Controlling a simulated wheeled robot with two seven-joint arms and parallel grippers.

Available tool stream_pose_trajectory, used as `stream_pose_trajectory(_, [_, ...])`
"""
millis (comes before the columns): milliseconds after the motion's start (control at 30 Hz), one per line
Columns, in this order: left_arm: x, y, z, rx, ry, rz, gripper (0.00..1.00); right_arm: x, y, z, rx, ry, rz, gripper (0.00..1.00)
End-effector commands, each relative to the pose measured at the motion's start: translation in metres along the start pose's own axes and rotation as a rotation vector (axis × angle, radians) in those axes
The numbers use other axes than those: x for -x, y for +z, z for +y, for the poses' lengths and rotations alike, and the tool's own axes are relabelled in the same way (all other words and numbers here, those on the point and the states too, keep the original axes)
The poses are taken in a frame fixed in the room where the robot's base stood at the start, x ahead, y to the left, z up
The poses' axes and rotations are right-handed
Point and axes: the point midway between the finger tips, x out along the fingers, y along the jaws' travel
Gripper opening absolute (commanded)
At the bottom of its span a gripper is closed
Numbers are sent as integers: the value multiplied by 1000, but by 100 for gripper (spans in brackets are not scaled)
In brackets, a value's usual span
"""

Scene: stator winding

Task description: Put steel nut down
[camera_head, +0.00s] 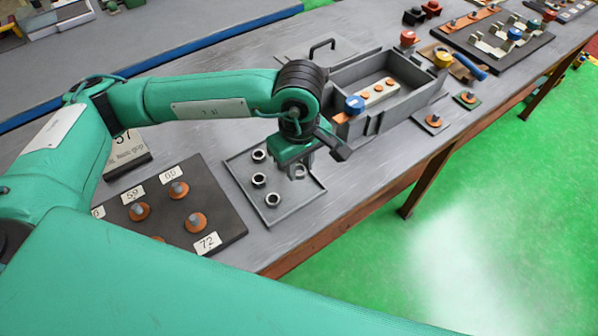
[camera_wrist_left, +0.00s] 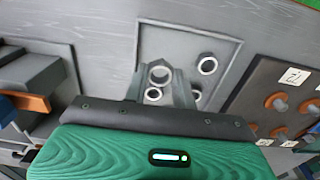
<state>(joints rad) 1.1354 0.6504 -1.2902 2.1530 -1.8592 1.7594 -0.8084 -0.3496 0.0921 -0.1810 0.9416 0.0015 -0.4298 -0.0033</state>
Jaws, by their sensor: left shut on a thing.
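My left gripper (camera_head: 298,170) is shut on a steel nut (camera_wrist_left: 160,73), a grey hexagonal ring seen between the two fingers in the left wrist view. The gripper points down over the right part of a shallow grey tray (camera_head: 308,197). I cannot tell whether the held nut touches the tray floor. Several more nuts lie in the tray: one at the back (camera_head: 258,155), one in the middle (camera_head: 258,180) and one at the front (camera_head: 272,199). The gripper partly hides the held nut in the head view. My right gripper is not in view.
A dark board (camera_head: 222,222) with orange-based pegs and number labels lies left of the tray. A grey open box (camera_head: 428,92) with a blue-capped part at its near corner stands behind it on the right. The table's front edge runs close to the tray.

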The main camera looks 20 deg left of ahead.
Motion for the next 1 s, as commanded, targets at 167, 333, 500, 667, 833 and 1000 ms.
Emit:
stream_pose_trajectory(167, [-28, 0, -1, 0, -5, -2, 3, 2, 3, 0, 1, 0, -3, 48])
stream_pose_trajectory(333, [-38, 0, -1, 0, -2, 0, 3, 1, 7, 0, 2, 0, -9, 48])
stream_pose_trajectory(500, [-37, 0, -1, 0, -2, 0, 3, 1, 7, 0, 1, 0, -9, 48])
stream_pose_trajectory(667, [-39, 0, -1, -1, -2, 0, 3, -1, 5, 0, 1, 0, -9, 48])
stream_pose_trajectory(833, [-40, 0, -1, -1, -2, 0, 33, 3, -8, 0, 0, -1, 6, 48])
stream_pose_trajectory(1000, [-39, 0, -1, -1, -2, 0, 36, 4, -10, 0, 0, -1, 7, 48])
